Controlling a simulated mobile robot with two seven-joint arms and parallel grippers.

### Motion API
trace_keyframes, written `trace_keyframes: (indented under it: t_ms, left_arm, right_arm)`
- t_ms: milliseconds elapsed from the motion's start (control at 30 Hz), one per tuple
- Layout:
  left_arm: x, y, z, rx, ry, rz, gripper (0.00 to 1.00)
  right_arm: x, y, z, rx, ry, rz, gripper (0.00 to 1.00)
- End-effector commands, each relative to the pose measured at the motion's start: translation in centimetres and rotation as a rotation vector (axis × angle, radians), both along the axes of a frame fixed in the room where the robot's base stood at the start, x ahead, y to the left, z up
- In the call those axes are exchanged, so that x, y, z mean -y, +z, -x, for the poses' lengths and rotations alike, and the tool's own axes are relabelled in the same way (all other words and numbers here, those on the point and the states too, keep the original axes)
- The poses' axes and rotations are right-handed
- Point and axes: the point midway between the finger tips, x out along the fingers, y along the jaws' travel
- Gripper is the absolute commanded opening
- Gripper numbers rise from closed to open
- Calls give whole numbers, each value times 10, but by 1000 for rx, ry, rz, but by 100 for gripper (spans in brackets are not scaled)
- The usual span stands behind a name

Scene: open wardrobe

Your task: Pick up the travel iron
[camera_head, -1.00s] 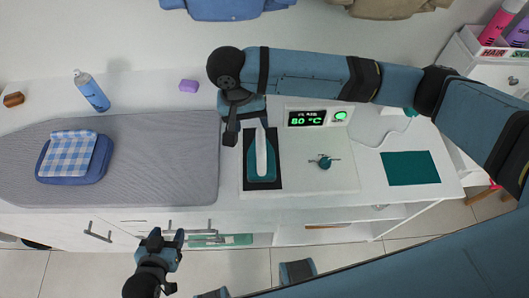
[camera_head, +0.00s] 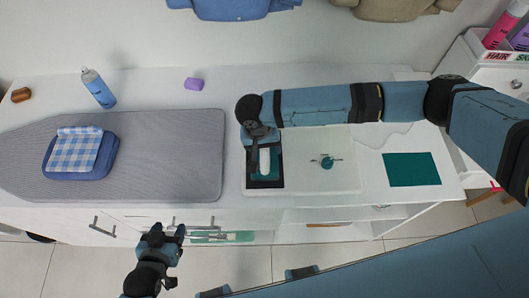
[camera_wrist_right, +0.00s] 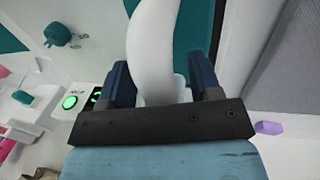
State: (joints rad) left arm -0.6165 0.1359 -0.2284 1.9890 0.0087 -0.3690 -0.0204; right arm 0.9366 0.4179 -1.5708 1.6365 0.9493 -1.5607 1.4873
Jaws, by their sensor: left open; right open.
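The travel iron has a teal body and a white handle (camera_head: 265,161). My right gripper (camera_head: 263,148) is over the rear part of the iron. In the right wrist view the white handle (camera_wrist_right: 153,45) passes between the two open fingers of my right gripper (camera_wrist_right: 162,84). I cannot tell whether either finger touches it. My left gripper (camera_head: 168,232) is open and empty in front of the counter, far from the iron.
The grey ironing surface (camera_head: 160,160) lies to the left, with a blue checked folded cloth (camera_head: 78,152) on it. A blue spray bottle (camera_head: 98,88) and purple block (camera_head: 194,84) stand behind. A teal mat (camera_head: 411,169) lies right. My right arm covers the back of the worktop.

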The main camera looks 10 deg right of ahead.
Motion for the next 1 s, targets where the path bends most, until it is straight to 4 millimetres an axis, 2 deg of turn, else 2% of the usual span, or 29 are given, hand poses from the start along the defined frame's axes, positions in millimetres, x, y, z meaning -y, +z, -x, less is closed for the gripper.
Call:
trace_keyframes:
  t_ms: [167,267,400,433,767,1000]
  left_arm:
    - [-1,0,0,-1,1,-1,56]
    - [-1,-1,0,-2,2,-2,56]
    - [-1,-1,1,-3,2,-1,56]
    - [-1,-1,1,-3,2,-1,56]
    - [-1,0,1,-3,1,-1,56]
    - [0,-2,1,-2,1,0,56]
  right_arm:
    - [0,0,0,0,1,0,58]
    - [0,0,0,0,1,0,40]
    - [0,0,0,0,1,0,7]
    - [0,0,0,0,1,0,5]
    - [-1,3,0,1,1,-2,5]
    - [-1,24,-1,2,1,-3,5]
